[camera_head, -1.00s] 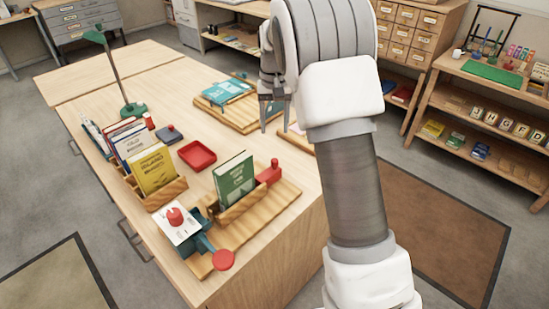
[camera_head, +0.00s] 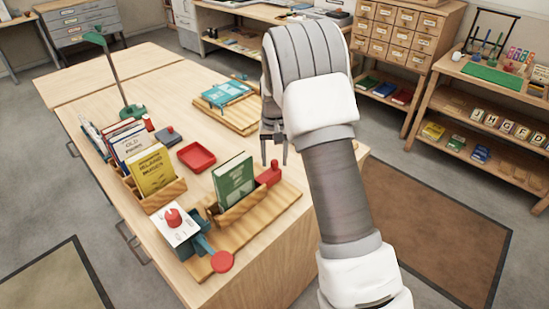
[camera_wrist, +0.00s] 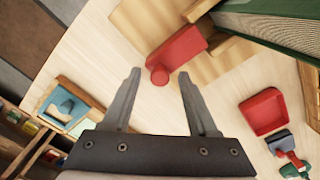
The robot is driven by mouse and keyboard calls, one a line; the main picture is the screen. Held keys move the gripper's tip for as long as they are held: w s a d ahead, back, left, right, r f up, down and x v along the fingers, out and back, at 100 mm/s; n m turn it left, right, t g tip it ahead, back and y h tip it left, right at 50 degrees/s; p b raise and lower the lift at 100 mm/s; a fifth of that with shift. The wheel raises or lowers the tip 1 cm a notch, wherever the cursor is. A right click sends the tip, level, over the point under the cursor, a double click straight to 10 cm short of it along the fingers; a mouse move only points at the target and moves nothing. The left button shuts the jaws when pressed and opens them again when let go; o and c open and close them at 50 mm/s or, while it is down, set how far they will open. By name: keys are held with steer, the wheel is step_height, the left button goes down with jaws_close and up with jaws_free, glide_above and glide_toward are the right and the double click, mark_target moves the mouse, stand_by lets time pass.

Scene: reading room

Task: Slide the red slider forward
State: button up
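The red slider (camera_head: 267,177) sits at the right end of the wooden board (camera_head: 283,201), beside the green book (camera_head: 234,180). It has an upright round knob. In the wrist view the red slider (camera_wrist: 180,48) is just beyond my fingertips, and its knob shows between them. My gripper (camera_head: 274,163) points down over the slider's end. My gripper (camera_wrist: 159,76) is open, its two fingers apart with nothing held. How far the fingertips are above the knob is hard to tell. My arm hides the table's right part in the head view.
A red tray (camera_head: 197,157) and a grey stamp-like block (camera_head: 168,137) lie behind the board. A rack with a yellow book (camera_head: 152,171) stands left. A teal clamp with a red-knobbed white card (camera_head: 181,229) sits at the front. A lamp (camera_head: 120,80) stands at the back left.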

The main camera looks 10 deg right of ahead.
jaws_close()
stand_by(1.3)
